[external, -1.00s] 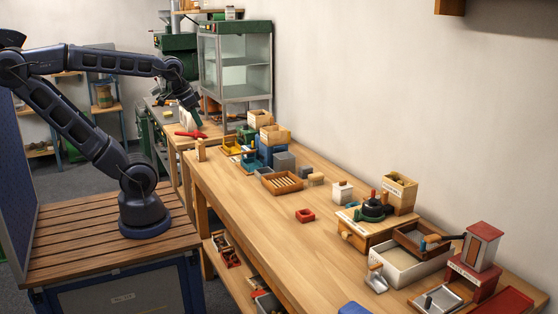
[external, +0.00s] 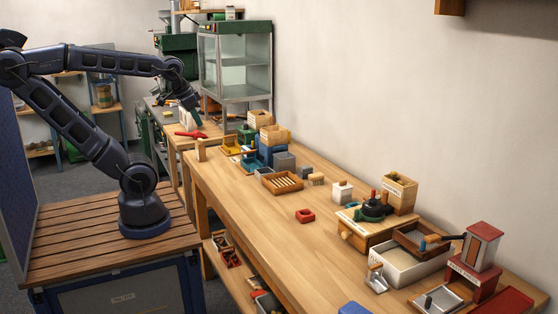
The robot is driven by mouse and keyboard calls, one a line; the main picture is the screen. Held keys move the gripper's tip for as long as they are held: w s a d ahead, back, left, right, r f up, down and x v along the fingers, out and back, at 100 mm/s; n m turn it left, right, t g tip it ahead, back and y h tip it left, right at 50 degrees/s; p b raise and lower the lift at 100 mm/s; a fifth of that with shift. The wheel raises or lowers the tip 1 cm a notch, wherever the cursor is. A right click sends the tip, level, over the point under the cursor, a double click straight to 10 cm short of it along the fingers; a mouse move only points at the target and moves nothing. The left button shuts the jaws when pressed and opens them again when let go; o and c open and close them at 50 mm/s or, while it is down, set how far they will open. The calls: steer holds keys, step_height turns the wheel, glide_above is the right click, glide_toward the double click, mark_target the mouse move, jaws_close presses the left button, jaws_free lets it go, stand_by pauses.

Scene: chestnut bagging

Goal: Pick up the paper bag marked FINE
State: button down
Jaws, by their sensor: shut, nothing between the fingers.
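Several tan paper bags or boxes stand on the long wooden bench (external: 245,205). One tan bag (external: 399,193) with dark marking stands at the right, behind a dark round pot. Two more tan containers (external: 260,118) (external: 275,135) stand at the far end, by the blue and grey boxes. The lettering is too small to read, so I cannot tell which is marked FINE. My gripper (external: 196,121) is small and far off, at the far end above a red object, well away from the right-hand bag. It is shut and holds nothing visible.
A glass-fronted cabinet (external: 236,60) stands behind my gripper. The bench's near left part is clear.

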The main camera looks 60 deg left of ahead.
steer(key=c, duration=0.8)
jaws_free()
steer(key=shift+o, duration=0.2)
